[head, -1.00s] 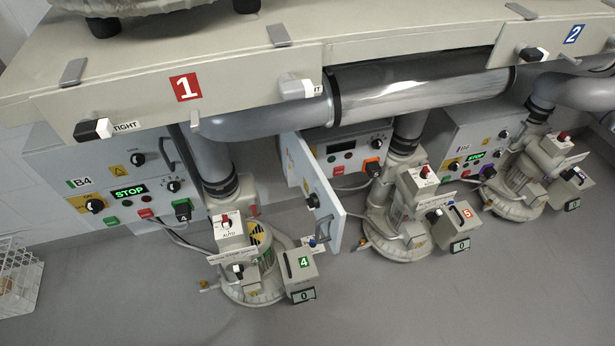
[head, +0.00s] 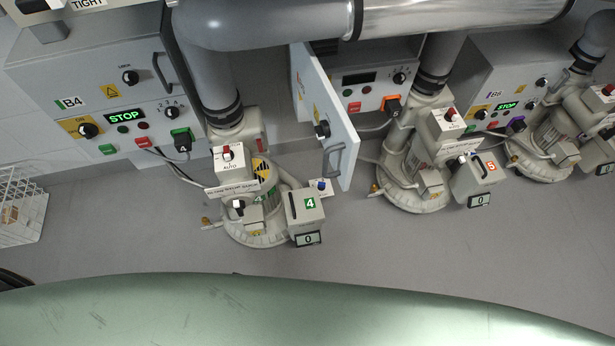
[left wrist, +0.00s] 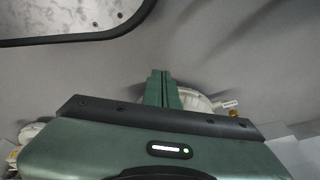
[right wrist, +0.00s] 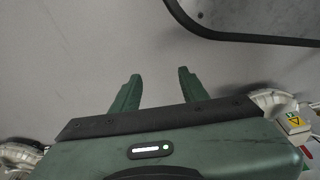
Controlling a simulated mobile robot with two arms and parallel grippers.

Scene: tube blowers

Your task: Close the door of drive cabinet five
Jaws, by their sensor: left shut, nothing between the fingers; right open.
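The door (head: 325,118) of the middle cabinet (head: 365,76), between B4 and B6, stands open and juts out toward me. It carries a black knob (head: 321,129) and a grey handle (head: 335,159) near its free edge. The blower in front of that cabinet bears an orange-red 5. My left gripper (left wrist: 160,75) is shut and empty in the left wrist view, over the grey floor with a blower base behind it. My right gripper (right wrist: 156,77) is open and empty in the right wrist view, above bare floor. Neither gripper shows in the head view.
Blower 4 (head: 252,200) stands left of the door, blower 5 (head: 415,180) right of it. Cabinet B4 (head: 75,95) is at left, cabinet B6 (head: 515,75) at right. Overhead pipes (head: 300,25) cross above. A wire crate (head: 22,205) sits at far left. Floor in front is clear.

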